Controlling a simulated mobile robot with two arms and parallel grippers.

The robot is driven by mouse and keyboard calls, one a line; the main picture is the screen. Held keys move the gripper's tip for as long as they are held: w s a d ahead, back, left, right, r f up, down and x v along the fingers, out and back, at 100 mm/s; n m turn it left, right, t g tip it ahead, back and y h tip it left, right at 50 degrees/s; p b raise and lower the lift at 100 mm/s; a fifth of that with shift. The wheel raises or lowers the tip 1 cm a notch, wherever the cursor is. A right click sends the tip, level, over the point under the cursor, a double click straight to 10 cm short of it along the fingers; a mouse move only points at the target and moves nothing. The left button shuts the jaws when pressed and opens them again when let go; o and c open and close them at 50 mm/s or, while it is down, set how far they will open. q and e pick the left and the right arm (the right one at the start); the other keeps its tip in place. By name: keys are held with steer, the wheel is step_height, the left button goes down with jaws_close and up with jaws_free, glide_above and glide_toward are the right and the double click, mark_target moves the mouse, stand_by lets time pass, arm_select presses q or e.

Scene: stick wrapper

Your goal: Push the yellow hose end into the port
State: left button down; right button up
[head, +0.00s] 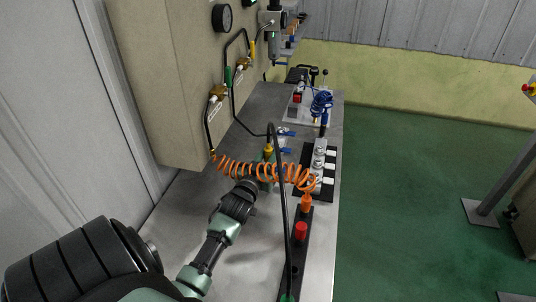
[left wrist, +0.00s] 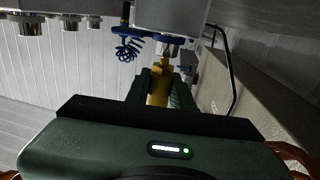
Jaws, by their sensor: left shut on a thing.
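My left gripper (head: 267,172) is shut on the yellow hose end (left wrist: 158,92). In the left wrist view the yellow piece stands between the two dark green fingers (left wrist: 160,100). Its yellow tip (head: 268,149) also shows in the head view, above the workbench. In the left wrist view a metal fitting (left wrist: 171,48) under a grey block (left wrist: 172,15) lies just past the tip. I cannot tell whether this fitting is the port, or whether the tip touches it. My right gripper is not in view.
An orange coiled hose (head: 235,168) crosses by my left gripper. A black hose (head: 280,190) arches over the metal bench (head: 240,270). A valve block (head: 320,165), a red cylinder (head: 301,231) and a blue coil (head: 321,103) are nearby. The beige cabinet (head: 165,75) stands left.

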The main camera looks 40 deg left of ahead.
arm_select(q)
steer(key=shift+f+b, duration=0.35)
steer(key=shift+f, duration=0.25)
steer(key=c, duration=1.1)
jaws_free()
steer(key=b+v, duration=0.1)
steer(key=v, duration=0.7)
steer(key=shift+w, duration=0.1)
